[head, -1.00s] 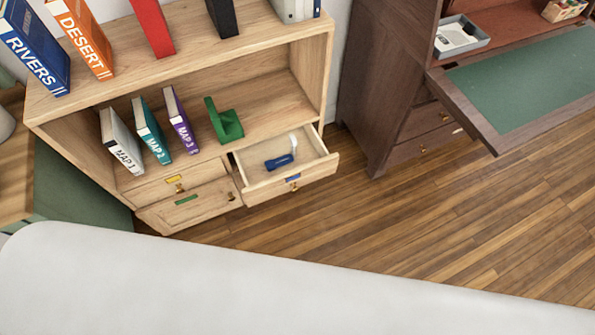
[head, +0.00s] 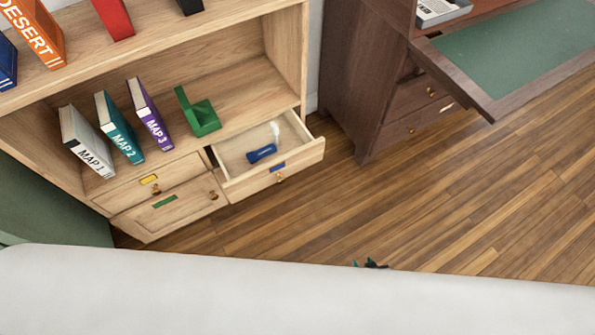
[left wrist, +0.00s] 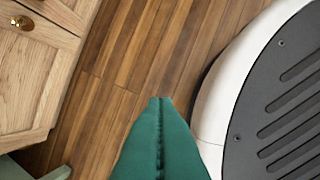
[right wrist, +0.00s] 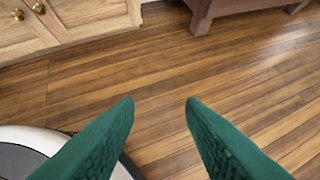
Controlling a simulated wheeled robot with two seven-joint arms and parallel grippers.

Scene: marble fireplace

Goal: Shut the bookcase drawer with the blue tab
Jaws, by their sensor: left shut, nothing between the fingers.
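The drawer with the blue tab (head: 277,167) is pulled out at the right of the wooden bookcase (head: 170,62). A blue flashlight-like item (head: 262,153) and a small white item lie in it. My right gripper (head: 370,264) shows only as dark tips above the white edge at the bottom of the head view. In the right wrist view its green fingers (right wrist: 159,103) are spread apart with floor between them, away from the bookcase. My left gripper (left wrist: 160,101) is shut and empty over the floor in the left wrist view, to the right of a wooden cabinet front.
The yellow-tab drawer (head: 150,180) and green-tab front (head: 165,201) are closed. Map books (head: 120,130) and a green bookend (head: 198,113) stand on the shelf. A dark wood desk (head: 385,80) with a lowered leaf stands right. The floor (head: 400,200) ahead is clear.

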